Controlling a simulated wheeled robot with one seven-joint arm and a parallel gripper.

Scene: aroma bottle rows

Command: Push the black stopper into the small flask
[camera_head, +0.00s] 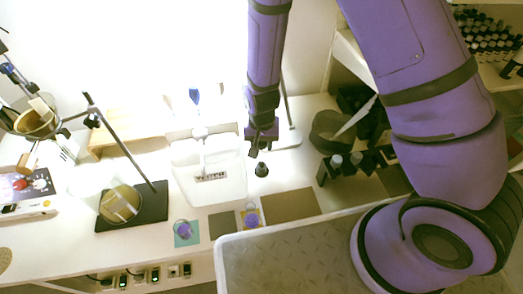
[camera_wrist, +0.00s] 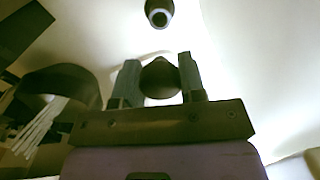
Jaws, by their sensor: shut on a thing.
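My gripper (camera_head: 262,146) points down over the white table, left of the robot arm's large links. In the wrist view its two fingers (camera_wrist: 159,76) are closed around a dark rounded piece, the black stopper (camera_wrist: 160,80). The small flask (camera_head: 261,170) is dark, with a wider base, and stands on the table just below and beside the fingertips. In the wrist view the flask (camera_wrist: 159,14) shows at the top edge with a round opening, apart from the held stopper. In the head view the stopper is too small to make out.
A brown mat (camera_head: 290,205) and small coloured squares lie in front. Dark bottles in a holder (camera_head: 345,167) stand to the right, a stand with a dark base (camera_head: 133,211) to the left. Table around the flask is clear.

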